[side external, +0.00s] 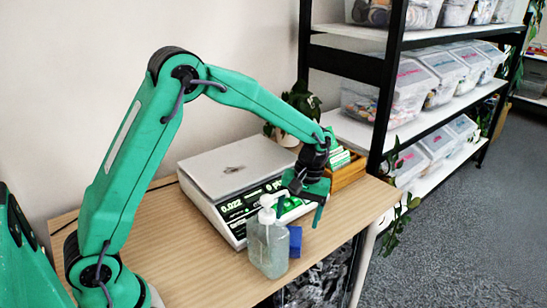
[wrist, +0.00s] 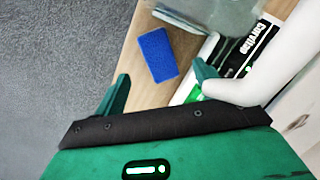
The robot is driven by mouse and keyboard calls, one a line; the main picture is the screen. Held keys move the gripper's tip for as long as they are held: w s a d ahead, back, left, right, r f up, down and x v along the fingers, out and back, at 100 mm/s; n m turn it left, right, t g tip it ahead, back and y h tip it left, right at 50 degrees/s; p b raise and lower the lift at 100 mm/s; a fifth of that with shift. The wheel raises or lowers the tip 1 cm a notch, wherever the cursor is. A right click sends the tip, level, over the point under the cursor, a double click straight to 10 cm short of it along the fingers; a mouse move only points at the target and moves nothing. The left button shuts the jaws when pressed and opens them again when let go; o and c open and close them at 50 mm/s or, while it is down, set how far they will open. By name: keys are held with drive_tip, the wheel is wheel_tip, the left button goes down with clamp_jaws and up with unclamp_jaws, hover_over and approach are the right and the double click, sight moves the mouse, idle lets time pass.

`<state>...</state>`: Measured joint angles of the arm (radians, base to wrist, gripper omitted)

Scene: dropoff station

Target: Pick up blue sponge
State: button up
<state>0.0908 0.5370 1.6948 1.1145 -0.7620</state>
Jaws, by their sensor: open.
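The blue sponge (side external: 295,241) is on the wooden table near its front edge, partly hidden behind the soap bottle in the side view. In the wrist view the blue sponge (wrist: 156,54) lies beyond my fingertips, roughly in line with the gap between them. My gripper (side external: 310,196) is above the table, over the bottle and sponge area, pointing down. In the wrist view my gripper (wrist: 160,78) is open, with its two green fingers apart and nothing between them.
A clear pump bottle (side external: 268,243) stands right beside the sponge; its body (wrist: 222,14) shows at the top of the wrist view. A digital scale (side external: 237,175) sits behind it. A wooden box (side external: 349,172) holds green-and-white packs. The table (side external: 190,262) is clear at left.

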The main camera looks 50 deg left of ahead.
sight(295, 235)
drive_tip(key=shift+x, duration=3.25)
drive_tip(key=shift+w+d, duration=0.1)
drive_tip(key=shift+w, duration=0.05)
drive_tip(key=c, duration=1.1)
drive_tip(key=shift+c, duration=0.2)
drive_tip(key=shift+r, duration=0.1)
drive_tip(key=shift+w+r, duration=0.5)
drive_tip(key=v, duration=0.6)
drive_tip(key=shift+s, duration=0.3)
drive_tip(key=shift+w, duration=9.05)
drive_tip(key=shift+c, duration=0.2)
drive_tip(key=shift+w, duration=0.1)
